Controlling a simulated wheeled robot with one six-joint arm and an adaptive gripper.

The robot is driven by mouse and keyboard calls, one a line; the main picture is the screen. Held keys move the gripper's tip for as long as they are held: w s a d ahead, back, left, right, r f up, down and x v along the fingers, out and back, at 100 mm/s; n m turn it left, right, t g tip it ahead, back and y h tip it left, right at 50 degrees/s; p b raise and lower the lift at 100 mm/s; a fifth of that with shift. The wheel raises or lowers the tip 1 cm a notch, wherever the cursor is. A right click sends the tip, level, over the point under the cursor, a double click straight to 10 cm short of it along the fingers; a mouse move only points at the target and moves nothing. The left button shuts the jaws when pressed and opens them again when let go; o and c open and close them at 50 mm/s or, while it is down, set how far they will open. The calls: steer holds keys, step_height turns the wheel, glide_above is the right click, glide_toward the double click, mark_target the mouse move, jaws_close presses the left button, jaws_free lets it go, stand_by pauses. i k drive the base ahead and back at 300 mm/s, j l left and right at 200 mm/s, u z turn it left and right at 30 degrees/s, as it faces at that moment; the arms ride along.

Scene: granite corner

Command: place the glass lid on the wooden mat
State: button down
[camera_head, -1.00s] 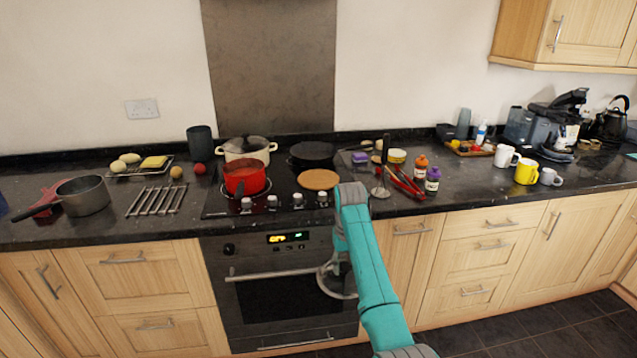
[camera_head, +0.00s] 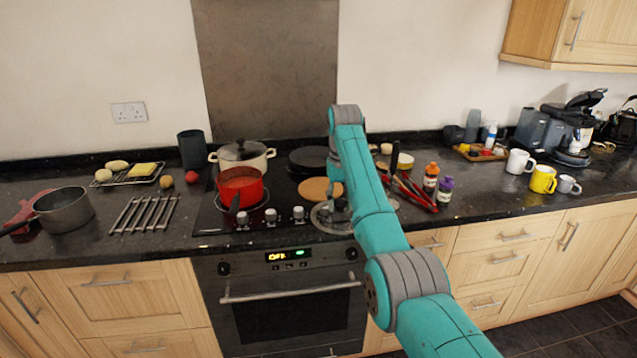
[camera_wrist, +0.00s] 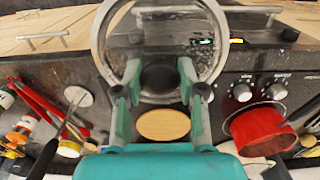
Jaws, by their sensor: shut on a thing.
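The round wooden mat (camera_head: 318,189) lies on the right front of the black hob, partly behind my arm. It also shows in the wrist view (camera_wrist: 163,125), just beyond the gap between my fingers. My gripper (camera_wrist: 158,82) is shut on the dark knob of the glass lid (camera_wrist: 99,52). The lid is a clear disc with a metal rim, partly out of frame in the wrist view. In the head view, the lid (camera_head: 324,221) appears at the counter's front edge, nearer than the mat, with its middle hidden by my arm. The gripper is largely hidden there.
A red pot (camera_head: 241,187) stands left of the mat, with a lidded cream pot (camera_head: 243,155) and a dark pan (camera_head: 309,158) behind. Red tongs (camera_head: 415,193) and bottles (camera_head: 431,175) lie or stand to the right. The mat's top looks clear.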

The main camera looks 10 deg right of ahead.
mark_target(320, 188)
steer(key=i, duration=1)
